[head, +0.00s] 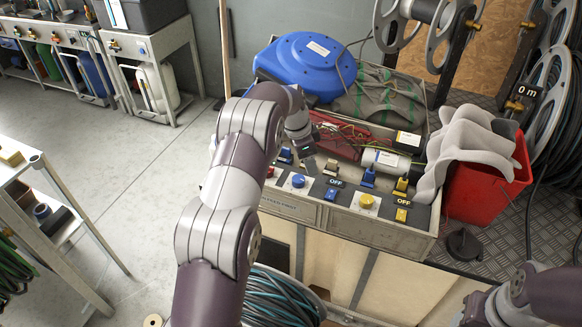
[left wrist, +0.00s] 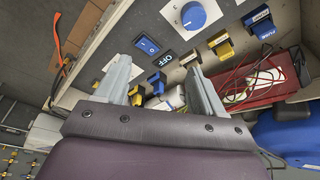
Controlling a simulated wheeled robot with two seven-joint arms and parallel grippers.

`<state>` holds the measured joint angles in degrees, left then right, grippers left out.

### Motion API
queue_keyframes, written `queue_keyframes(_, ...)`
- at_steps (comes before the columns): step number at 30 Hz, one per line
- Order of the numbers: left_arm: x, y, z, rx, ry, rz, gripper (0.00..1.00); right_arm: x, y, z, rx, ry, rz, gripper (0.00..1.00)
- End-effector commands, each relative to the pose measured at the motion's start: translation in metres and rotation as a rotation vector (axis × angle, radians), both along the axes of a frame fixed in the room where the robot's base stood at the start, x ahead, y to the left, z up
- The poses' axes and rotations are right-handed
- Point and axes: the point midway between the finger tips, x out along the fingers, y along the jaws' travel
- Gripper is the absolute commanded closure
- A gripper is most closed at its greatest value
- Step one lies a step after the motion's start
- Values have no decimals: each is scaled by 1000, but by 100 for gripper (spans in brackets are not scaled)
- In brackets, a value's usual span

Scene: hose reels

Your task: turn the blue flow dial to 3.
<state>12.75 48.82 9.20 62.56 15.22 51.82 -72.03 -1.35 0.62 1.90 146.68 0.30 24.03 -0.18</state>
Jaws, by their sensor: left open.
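The blue flow dial (head: 298,181) is a round blue knob on a white plate, on the sloped front panel of the grey console. My left gripper (head: 308,152) is above the panel, just behind the dial in the head view. In the left wrist view my left gripper (left wrist: 160,75) is open, its fingers apart with nothing held between them. My right gripper is not in view; only part of that arm shows.
A yellow dial (head: 367,201), a blue switch (head: 331,193) and a yellow switch (head: 401,215) share the panel. A red box (head: 335,137) with wires lies in the console tray. A red bucket (head: 487,185) with grey cloth stands right.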

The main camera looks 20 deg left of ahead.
Motion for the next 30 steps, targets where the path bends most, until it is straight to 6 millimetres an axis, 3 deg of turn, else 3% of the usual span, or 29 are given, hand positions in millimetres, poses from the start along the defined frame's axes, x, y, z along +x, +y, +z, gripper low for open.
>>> queue_keyframes(3,-10,-12,-6,103,38,304,31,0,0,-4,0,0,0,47)
queue_keyframes(6,-13,-12,-9,141,4,641,31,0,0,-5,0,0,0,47)
queue_keyframes(12,-9,6,-14,57,-112,1252,31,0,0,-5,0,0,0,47)
queue_keyframes(15,-4,9,-12,-15,-144,1436,31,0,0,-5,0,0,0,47)
queue_keyframes(20,-1,11,-19,-57,-144,1541,31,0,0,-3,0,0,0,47)
queue_keyframes(30,23,30,-96,-55,-142,1541,31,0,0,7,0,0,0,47)
